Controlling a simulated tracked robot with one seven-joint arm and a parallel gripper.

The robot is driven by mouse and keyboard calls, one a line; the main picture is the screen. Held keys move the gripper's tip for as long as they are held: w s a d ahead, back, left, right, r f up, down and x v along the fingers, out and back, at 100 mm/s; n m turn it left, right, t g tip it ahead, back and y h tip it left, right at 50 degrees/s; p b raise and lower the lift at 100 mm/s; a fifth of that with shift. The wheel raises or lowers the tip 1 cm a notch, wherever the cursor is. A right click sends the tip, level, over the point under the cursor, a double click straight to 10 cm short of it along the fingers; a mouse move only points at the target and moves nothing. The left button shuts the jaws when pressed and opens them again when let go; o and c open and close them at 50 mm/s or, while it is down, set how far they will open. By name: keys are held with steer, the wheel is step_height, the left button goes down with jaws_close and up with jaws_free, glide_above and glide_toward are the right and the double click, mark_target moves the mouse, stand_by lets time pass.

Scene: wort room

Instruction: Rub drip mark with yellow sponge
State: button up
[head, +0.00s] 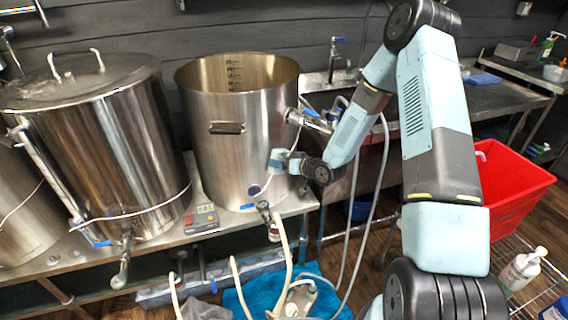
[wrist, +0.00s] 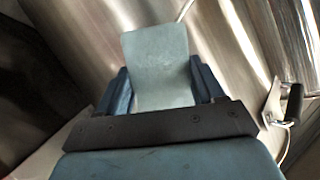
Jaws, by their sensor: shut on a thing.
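My gripper (head: 284,162) is at the right side of the open steel kettle (head: 228,120), low on its wall. In the wrist view my gripper (wrist: 162,90) is shut on a flat, pale grey-green pad (wrist: 157,58), which sticks out between the two blue fingers. No yellow shows on the pad, so I cannot tell if it is the yellow sponge. The pad faces the shiny steel wall (wrist: 235,45); I cannot tell whether it touches. I cannot make out a drip mark; the pad and gripper hide part of the wall.
A lidded kettle (head: 110,130) stands left on the steel bench, with a small digital box (head: 201,218) between. Valves and hoses hang at the kettle's front and right. A red bin (head: 515,190) is at the right. A blue cloth (head: 330,290) lies below the bench.

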mark_target(288, 156)
steer(key=shift+w+d+r, duration=0.3)
steer(key=shift+w+d, duration=0.2)
steer(key=shift+w, duration=0.15)
steer(key=shift+w+d+r, duration=0.3)
steer(key=shift+w+d, duration=0.15)
steer(key=shift+w, duration=0.15)
steer(key=shift+w+d+f, duration=0.25)
steer(key=shift+w+d, duration=0.15)
steer(key=shift+d, duration=0.1)
steer(key=shift+w+d+f, duration=0.2)
steer(key=shift+w+d, duration=0.15)
steer(key=shift+d, duration=0.15)
steer(key=shift+c, duration=0.6)
steer(key=shift+s+a+r, duration=0.1)
steer(key=shift+s+a, duration=0.8)
steer(key=shift+a, duration=0.25)
steer(key=shift+s+a+r, duration=0.1)
steer(key=shift+s+a, duration=0.8)
steer(key=shift+a, duration=0.25)
steer(key=shift+c, duration=0.2)
steer(key=s+d, duration=0.4)
steer(key=shift+s+f, duration=0.25)
steer(key=shift+s, duration=0.1)
steer(key=shift+d, duration=0.15)
